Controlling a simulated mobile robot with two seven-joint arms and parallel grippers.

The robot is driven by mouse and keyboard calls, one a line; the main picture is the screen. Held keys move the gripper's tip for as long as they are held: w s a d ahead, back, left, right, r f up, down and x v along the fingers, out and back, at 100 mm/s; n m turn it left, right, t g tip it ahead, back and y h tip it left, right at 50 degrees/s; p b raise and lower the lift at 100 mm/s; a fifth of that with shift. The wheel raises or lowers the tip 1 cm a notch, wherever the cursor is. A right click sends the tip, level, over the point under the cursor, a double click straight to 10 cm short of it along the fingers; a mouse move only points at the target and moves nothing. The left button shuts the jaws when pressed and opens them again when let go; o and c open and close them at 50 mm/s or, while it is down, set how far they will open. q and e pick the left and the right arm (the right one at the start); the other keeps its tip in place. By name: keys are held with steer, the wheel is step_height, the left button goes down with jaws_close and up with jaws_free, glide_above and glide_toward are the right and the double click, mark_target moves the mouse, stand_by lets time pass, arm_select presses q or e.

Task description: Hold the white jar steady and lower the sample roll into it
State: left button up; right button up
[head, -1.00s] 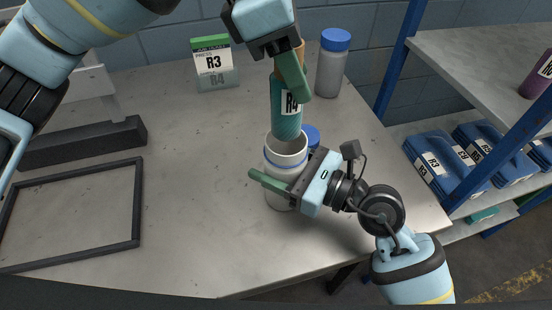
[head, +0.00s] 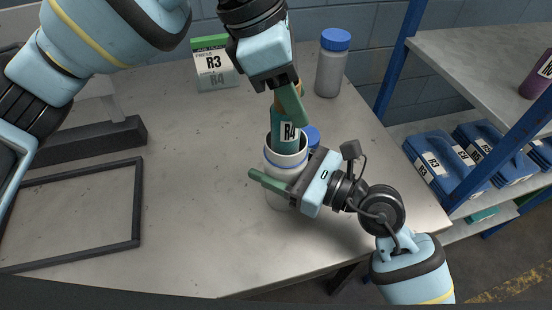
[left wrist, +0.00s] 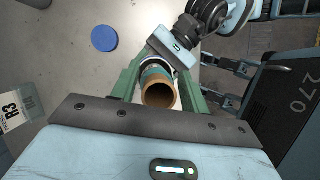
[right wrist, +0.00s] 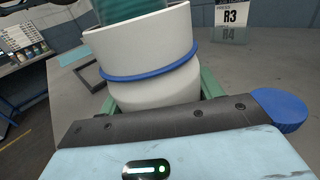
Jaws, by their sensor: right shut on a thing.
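The white jar (head: 284,164), with a blue ring below its rim, stands upright on the table. My right gripper (head: 281,179) is shut around its side, and the right wrist view shows the jar (right wrist: 150,45) close between the pads. The roll's lower end is inside the jar mouth and hidden by the wall. In the left wrist view the roll's brown core (left wrist: 160,95) sits between the green fingers.
A blue-capped grey bottle (head: 331,70) stands behind, and a blue cap (head: 312,137) shows just behind the jar. An R3/R4 card (head: 213,65) stands at the back. A dark frame (head: 138,205) lies left. A shelf rack with blue containers (head: 440,165) is at the right.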

arm_select(q)
steer(key=o, duration=0.3)
steer(key=shift+o, duration=0.2)
steer(key=v, duration=1.2)
arm_select(e)
steer(key=o, duration=1.1)
steer(key=shift+d, duration=0.1)
steer(key=v, duration=1.2)
